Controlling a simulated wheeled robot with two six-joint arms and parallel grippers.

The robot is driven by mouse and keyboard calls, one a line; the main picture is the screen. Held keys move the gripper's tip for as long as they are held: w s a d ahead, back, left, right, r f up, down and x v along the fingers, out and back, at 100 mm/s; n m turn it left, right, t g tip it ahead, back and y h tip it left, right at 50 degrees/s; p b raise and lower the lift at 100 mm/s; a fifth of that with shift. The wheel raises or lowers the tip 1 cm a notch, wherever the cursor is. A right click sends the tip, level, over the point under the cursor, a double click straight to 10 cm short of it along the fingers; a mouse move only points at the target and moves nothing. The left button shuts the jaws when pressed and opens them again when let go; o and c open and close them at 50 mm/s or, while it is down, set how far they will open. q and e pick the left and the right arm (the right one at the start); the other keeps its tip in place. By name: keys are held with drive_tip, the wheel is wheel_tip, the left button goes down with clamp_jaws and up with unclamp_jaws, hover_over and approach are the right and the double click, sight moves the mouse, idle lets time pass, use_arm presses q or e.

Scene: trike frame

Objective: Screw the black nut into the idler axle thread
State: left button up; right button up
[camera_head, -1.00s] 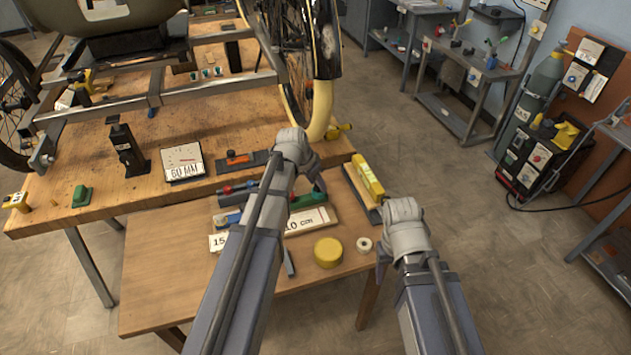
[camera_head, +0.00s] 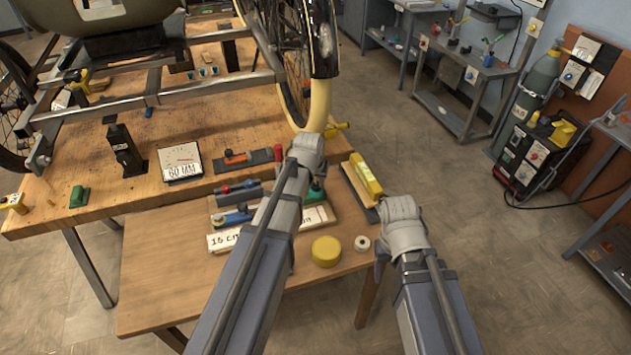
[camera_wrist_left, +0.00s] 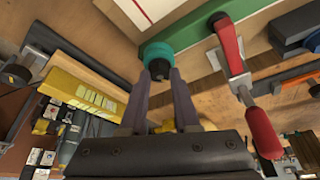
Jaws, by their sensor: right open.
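My left gripper (camera_wrist_left: 159,76) shows in the left wrist view, its two fingertips on either side of a dark tip below a teal cylinder (camera_wrist_left: 157,52). I cannot tell whether they touch it or whether the dark tip is the black nut. In the head view the left arm reaches over the small front table, and its wrist hides most of that spot. My right gripper (camera_head: 380,268) is open and hangs by the table's right edge, with its fingers mostly hidden. The trike frame (camera_head: 150,90) stands on the back workbench. I cannot make out the idler axle thread.
A red-handled clamp (camera_wrist_left: 240,75) is close beside the left fingers. A yellow block (camera_head: 366,176) lies to the right. A yellow round tin (camera_head: 326,251) and a white ring (camera_head: 362,243) stand at the table's front. The table's left part is clear.

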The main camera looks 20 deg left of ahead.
use_arm(q)
clamp_jaws()
drive_tip(key=m+h, duration=0.1)
drive_tip(key=m, duration=0.2)
drive_tip(key=shift+a, duration=0.2)
drive_tip(key=m+h, duration=0.1)
drive_tip(key=m, duration=0.2)
drive_tip(key=shift+w+a+g, duration=0.15)
drive_tip(key=shift+g, duration=0.15)
drive_tip(key=m, duration=0.2)
drive_tip(key=m+h, duration=0.1)
drive_tip(key=shift+w+a+m+g+h, duration=0.1)
drive_tip(key=shift+w+m+g+h, duration=0.05)
drive_tip(key=shift+m+g+h, duration=0.2)
drive_tip(key=shift+m+g, duration=0.35)
drive_tip(key=shift+m, duration=0.8)
drive_tip(key=shift+o, duration=1.8)
unclamp_jaws()
